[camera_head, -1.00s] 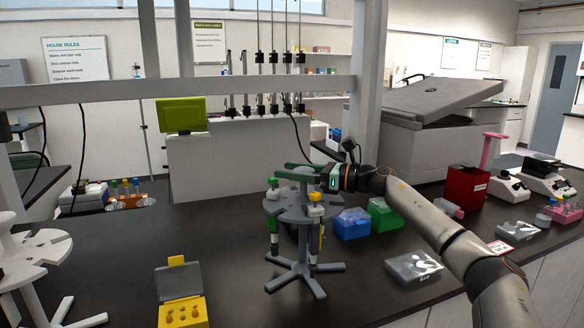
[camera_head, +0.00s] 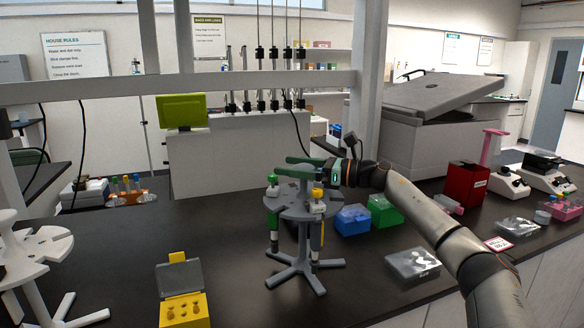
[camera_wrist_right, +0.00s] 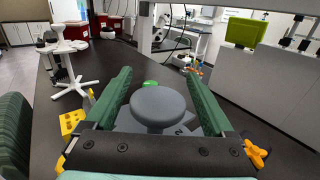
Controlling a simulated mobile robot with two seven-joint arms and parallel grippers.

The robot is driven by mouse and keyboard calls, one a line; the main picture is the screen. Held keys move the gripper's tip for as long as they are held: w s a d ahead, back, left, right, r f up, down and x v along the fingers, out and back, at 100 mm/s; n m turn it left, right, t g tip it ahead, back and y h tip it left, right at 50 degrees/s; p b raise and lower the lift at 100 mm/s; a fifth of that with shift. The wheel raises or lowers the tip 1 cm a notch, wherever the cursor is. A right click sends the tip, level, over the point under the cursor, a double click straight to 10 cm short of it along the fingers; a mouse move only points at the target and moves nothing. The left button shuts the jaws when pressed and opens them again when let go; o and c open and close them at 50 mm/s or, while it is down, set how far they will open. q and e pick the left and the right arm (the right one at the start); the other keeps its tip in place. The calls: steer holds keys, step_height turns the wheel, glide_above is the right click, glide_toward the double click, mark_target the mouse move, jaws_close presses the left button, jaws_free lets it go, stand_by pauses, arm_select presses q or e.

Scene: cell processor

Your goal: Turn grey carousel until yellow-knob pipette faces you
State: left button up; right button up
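The grey carousel (camera_head: 290,205) stands upright on splayed feet mid-bench in the head view. A yellow-knob pipette (camera_head: 318,194) hangs at its front right. A green-knob pipette (camera_head: 272,181) hangs at its left; its green top also shows in the wrist view (camera_wrist_right: 150,84). My right gripper (camera_head: 305,166) is over the carousel top. In the wrist view its green fingers stand either side of the round grey hub knob (camera_wrist_right: 159,106), with visible gaps to it. An orange-yellow knob (camera_wrist_right: 255,152) shows at the lower right there. My left gripper is not in view.
A yellow box with raised lid (camera_head: 184,309) stands at the front left, a white carousel (camera_head: 45,245) at far left. Blue (camera_head: 352,219) and green (camera_head: 383,211) boxes and a clear-lidded box (camera_head: 413,264) stand right, near my right arm. Bare bench lies before the carousel.

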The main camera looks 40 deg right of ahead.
mark_target(343, 202)
steer(key=shift+o, duration=0.2)
steer(key=shift+f, duration=0.15)
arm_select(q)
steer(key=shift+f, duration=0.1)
